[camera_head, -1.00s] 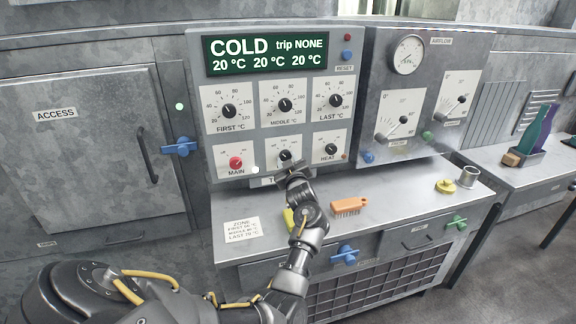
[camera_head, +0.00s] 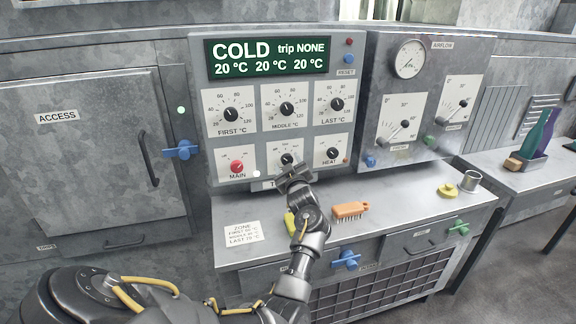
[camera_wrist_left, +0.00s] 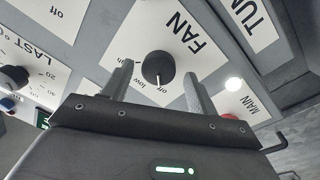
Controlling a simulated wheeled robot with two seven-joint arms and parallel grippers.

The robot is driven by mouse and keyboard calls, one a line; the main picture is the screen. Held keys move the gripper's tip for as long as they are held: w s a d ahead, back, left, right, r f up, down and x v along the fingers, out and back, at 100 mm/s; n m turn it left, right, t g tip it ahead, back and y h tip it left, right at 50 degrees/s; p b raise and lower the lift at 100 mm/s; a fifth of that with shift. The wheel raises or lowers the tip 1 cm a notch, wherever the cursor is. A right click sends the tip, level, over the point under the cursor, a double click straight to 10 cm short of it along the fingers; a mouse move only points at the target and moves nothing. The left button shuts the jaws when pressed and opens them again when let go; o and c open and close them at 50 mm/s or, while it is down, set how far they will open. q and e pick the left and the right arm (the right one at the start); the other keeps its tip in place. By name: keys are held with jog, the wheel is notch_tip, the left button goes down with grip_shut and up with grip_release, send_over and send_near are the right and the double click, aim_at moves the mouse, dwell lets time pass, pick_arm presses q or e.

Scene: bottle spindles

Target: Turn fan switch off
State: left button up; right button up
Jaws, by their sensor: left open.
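The fan switch is a round black knob (camera_head: 286,160) on a white plate, in the middle of the lower row on the control panel. In the left wrist view the knob (camera_wrist_left: 158,67) sits beside the word FAN, and its white pointer line faces toward my gripper's body, near the small word "low". My left gripper (camera_head: 290,172) is at the panel just below the knob. In the wrist view its two fingers (camera_wrist_left: 159,88) are spread, one on each side of the knob. I cannot tell whether they touch it. The gripper partly covers the fan plate in the head view.
The red MAIN knob (camera_head: 237,167) is left of the fan switch and the HEAT knob (camera_head: 332,153) right. Below is a metal counter with an orange brush (camera_head: 349,210), a yellow object (camera_head: 290,224), and a metal cup (camera_head: 469,181). The display (camera_head: 268,58) reads COLD.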

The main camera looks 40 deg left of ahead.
pick_arm(q)
jog(key=shift+d, duration=0.15)
jog(key=b+v, duration=0.1)
jog(key=v, duration=0.6)
jog(key=shift+s+d, duration=0.1)
